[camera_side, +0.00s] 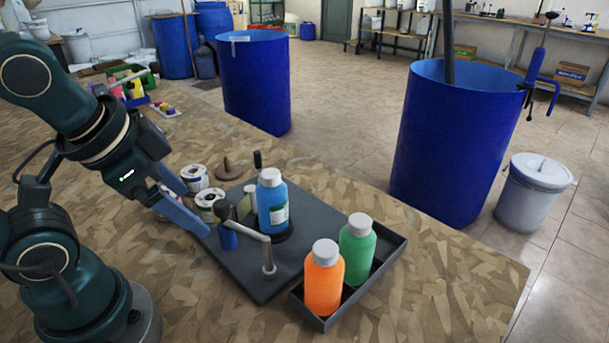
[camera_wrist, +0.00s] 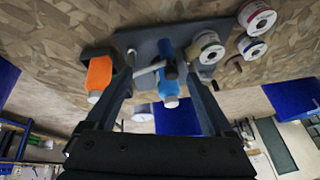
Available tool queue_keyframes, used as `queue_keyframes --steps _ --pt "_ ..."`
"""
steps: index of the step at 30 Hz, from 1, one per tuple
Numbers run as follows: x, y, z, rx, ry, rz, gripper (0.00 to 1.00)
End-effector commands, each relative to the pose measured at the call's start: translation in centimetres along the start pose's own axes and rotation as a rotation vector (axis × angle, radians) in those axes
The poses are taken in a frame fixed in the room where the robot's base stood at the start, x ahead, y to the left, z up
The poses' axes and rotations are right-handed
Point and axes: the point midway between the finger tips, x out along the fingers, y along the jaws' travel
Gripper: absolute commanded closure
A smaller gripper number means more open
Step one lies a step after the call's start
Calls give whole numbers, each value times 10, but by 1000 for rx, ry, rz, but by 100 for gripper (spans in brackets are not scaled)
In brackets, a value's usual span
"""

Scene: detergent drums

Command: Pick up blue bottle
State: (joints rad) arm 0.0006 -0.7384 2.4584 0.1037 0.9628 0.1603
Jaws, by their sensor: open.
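The blue bottle (camera_side: 272,204) with a white cap stands upright on a round dark base on the dark grey board (camera_side: 270,287). In the wrist view the blue bottle (camera_wrist: 167,80) shows between my two fingers. My gripper (camera_side: 194,210) is open and empty, left of the bottle and apart from it in the side view. In the wrist view my gripper (camera_wrist: 160,66) has its fingers spread wide.
An orange bottle (camera_side: 324,280) and a green bottle (camera_side: 357,247) stand in a dark tray (camera_side: 391,262) at the right. Label rolls (camera_side: 194,178) lie behind my gripper. Large blue drums (camera_side: 446,145) stand beyond the table edge. The table's front area is clear.

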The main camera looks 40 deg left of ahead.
Motion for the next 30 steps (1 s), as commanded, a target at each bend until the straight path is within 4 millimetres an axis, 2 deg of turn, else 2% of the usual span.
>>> queue_keyframes --steps 3,8,12,16,20,24,27,30 --pt "2 -22 1 267 -104 -86 13" --pt "8 -47 -6 625 -259 -172 13" --pt "17 -65 -25 969 -411 -248 13" --pt "28 -72 -52 1285 -548 -328 13" --pt "43 -65 -82 1571 -668 -413 13" --pt "62 -42 -106 1809 -752 -501 13" --pt "74 -25 -114 1909 -774 -538 13" --pt "84 -10 -112 1972 -784 -540 13"
